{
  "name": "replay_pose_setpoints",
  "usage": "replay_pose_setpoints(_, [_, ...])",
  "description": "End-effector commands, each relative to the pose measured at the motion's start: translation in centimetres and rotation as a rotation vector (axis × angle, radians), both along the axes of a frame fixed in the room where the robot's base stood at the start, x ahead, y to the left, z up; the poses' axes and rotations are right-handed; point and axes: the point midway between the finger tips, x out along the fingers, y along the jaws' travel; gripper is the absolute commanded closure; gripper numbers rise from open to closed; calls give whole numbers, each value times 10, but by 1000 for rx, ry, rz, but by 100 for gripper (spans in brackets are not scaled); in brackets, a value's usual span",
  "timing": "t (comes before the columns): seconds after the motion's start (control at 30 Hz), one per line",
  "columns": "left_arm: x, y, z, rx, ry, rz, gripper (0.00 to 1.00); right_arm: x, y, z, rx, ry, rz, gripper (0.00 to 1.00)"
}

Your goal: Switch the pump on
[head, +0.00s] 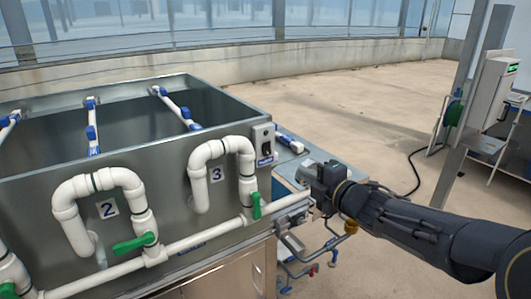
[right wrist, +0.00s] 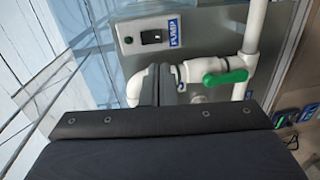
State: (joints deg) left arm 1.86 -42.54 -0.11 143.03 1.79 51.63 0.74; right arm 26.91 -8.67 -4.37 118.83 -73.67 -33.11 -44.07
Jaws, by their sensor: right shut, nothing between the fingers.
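The pump switch (head: 264,138) is a small grey box with a dark rocker, on the upper right corner of the metal tank's front wall. It also shows in the right wrist view (right wrist: 151,37), with a blue PUMP label beside the rocker. I cannot tell the rocker's position. My right gripper (head: 314,186) is to the right of the switch and lower in the head view, apart from it. In the right wrist view its fingers (right wrist: 156,84) are shut and empty, pointing toward the panel below the switch box. My left gripper is not in view.
White pipes numbered 2 (head: 100,184) and 3 (head: 220,152) curve out of the tank front. Green valve handles (head: 135,243) sit on them, and one (right wrist: 225,77) is near my right fingers. A control box (head: 493,88) stands on a post at right. The floor behind is open.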

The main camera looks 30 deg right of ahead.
Motion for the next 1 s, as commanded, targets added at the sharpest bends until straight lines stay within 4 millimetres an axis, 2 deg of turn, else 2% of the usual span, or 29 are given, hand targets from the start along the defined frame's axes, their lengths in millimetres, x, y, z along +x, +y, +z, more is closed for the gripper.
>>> replay_pose_setpoints(0.37, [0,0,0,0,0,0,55,1,1,-1,-21,-6,21,100])
replay_pose_setpoints(0.53, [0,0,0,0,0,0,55,12,2,-3,-21,-4,22,100])
replay_pose_setpoints(0.67, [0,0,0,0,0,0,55,33,5,-5,-19,-4,24,100])
replay_pose_setpoints(1.0, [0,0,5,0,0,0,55,104,11,-14,-17,-3,22,100])
